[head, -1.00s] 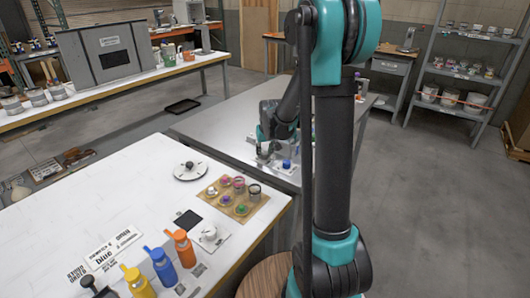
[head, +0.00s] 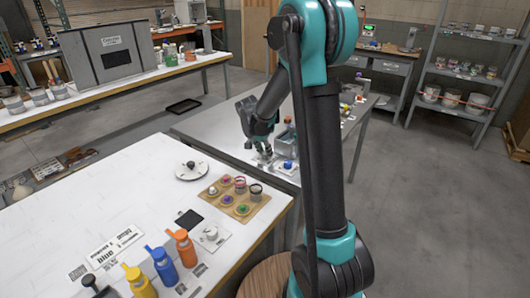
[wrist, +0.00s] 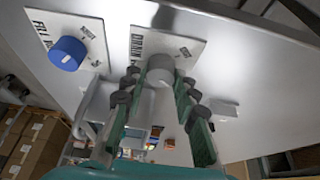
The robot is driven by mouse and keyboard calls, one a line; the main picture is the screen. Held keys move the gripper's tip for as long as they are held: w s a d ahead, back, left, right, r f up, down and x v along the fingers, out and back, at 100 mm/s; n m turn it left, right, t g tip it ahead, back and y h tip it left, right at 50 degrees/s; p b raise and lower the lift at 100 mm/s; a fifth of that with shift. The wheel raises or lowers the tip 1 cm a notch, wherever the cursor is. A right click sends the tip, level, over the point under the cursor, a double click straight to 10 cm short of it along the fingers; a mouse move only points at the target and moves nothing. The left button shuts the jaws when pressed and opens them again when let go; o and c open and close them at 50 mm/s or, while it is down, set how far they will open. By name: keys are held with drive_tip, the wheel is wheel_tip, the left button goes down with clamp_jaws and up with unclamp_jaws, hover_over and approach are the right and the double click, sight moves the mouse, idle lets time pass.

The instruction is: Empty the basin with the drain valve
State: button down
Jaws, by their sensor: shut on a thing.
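My gripper (head: 262,154) is low at the near side of the grey metal table. In the wrist view its fingers (wrist: 160,84) are closed around the grey drain valve knob (wrist: 160,66), which sits on a white plate marked DRAIN (wrist: 176,45). The blue fill knob (wrist: 67,53) is beside it on its own FILL plate, clear of the fingers. It also shows in the head view (head: 289,165). A grey basin (head: 284,143) appears behind the gripper, partly hidden by my arm. Its water level cannot be told.
Shelves (head: 462,73) with tubs stand at the back right. The floor (head: 430,210) at right is clear.

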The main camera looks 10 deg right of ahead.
drive_tip(key=shift+m, duration=0.6)
drive_tip(key=shift+g, duration=0.3)
drive_tip(key=c, duration=1.2)
unclamp_jaws()
drive_tip(key=v, duration=1.2)
drive_tip(key=shift+a+f, duration=0.1)
drive_tip(key=shift+a, duration=0.05)
